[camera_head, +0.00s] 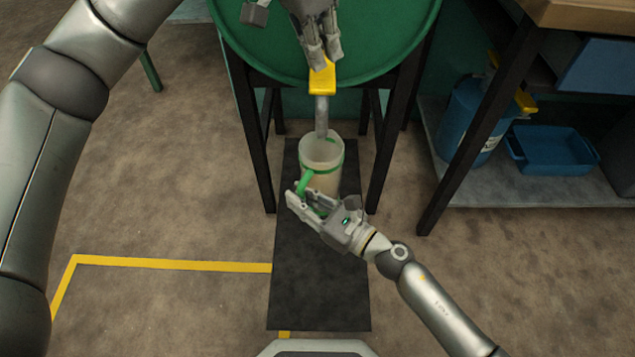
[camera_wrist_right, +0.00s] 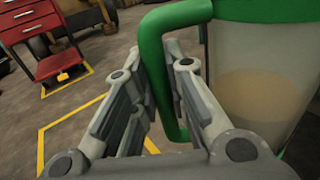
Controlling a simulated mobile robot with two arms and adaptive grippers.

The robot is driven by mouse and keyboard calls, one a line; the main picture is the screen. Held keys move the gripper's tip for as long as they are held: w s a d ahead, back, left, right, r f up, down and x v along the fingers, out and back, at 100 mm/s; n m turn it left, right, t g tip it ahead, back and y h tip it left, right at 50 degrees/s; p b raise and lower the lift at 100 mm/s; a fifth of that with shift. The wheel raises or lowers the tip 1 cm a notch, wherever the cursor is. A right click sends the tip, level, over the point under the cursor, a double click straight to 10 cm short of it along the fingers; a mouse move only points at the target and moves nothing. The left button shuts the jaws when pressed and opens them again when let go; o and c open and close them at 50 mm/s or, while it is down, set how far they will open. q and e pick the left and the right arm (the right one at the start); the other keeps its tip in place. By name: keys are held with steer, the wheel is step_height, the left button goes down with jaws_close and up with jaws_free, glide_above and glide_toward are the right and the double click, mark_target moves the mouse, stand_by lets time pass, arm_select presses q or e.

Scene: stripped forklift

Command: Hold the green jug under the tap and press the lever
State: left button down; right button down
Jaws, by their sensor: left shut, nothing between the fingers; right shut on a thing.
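The green jug (camera_head: 328,181) has a pale translucent body with a green band and green handle (camera_head: 304,183). It stands upright in the air or on the mat below the tap (camera_head: 321,116); I cannot tell which. The grey spout points down at its open mouth. My right gripper (camera_head: 298,198) is shut on the handle, as the right wrist view shows (camera_wrist_right: 165,65). There, the jug body (camera_wrist_right: 262,85) shows a yellowish-tan content low inside. My left gripper (camera_head: 323,60) is shut and empty, its fingertips at the yellow lever (camera_head: 322,82); contact is hard to confirm.
A green drum (camera_head: 235,45) rests on a dark stand (camera_head: 253,150) whose legs flank the jug. A black mat (camera_head: 318,290) lies below. At right, a shelf (camera_head: 560,190) holds a blue container (camera_head: 462,120) and blue tray (camera_head: 560,150). A red cabinet (camera_wrist_right: 45,70) shows in the wrist view.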

steer(key=shift+r, duration=0.15)
arm_select(q)
steer(key=shift+f, duration=0.25)
steer(key=shift+f+b, duration=0.55)
steer(key=shift+b, duration=0.2)
arm_select(e)
steer(key=s+f, duration=0.1)
steer(key=s, duration=0.8)
